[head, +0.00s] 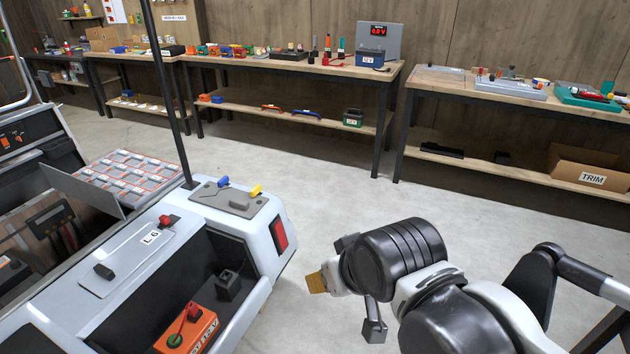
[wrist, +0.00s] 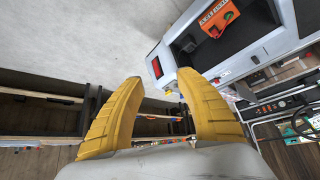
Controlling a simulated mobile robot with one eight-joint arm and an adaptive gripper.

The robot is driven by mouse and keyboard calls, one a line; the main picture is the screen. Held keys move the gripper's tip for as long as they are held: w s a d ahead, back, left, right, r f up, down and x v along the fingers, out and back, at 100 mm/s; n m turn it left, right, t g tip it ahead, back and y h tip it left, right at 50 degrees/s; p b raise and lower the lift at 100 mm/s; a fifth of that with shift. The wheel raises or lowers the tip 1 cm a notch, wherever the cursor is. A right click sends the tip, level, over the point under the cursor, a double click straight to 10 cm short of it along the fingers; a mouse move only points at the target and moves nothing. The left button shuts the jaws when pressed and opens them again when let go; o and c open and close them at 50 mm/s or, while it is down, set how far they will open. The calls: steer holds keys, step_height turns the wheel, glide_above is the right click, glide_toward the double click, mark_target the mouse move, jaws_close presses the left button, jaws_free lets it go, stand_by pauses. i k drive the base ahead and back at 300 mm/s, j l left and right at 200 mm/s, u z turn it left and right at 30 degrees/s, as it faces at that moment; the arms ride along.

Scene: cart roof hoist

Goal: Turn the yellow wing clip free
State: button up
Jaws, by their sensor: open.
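The yellow wing clip (head: 256,190) sits on a grey plate (head: 228,201) at the rear corner of the white cart in the head view. A blue wing clip (head: 223,181) stands on the same plate, to its left. In the wrist view a small yellow spot, likely the yellow clip (wrist: 168,92), shows at the cart's edge between the fingertips but farther off. My gripper (head: 316,283) is to the right of the cart corner, apart from it, with nothing held. Its two yellow fingers (wrist: 162,84) are spread in the wrist view.
A dark post (head: 168,95) rises from the cart just behind the grey plate. The cart's open bay holds an orange box (head: 188,330); a red knob (head: 165,220) is on its top panel. Workbenches (head: 290,65) line the back wall. The floor between is clear.

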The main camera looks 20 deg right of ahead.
mark_target(257, 190)
steer(key=i+l+u, duration=0.15)
steer(key=i+l, duration=0.2)
steer(key=i, duration=0.25)
steer(key=i+l+u, duration=0.1)
steer(key=i+l, duration=0.3)
steer(key=i, duration=0.2)
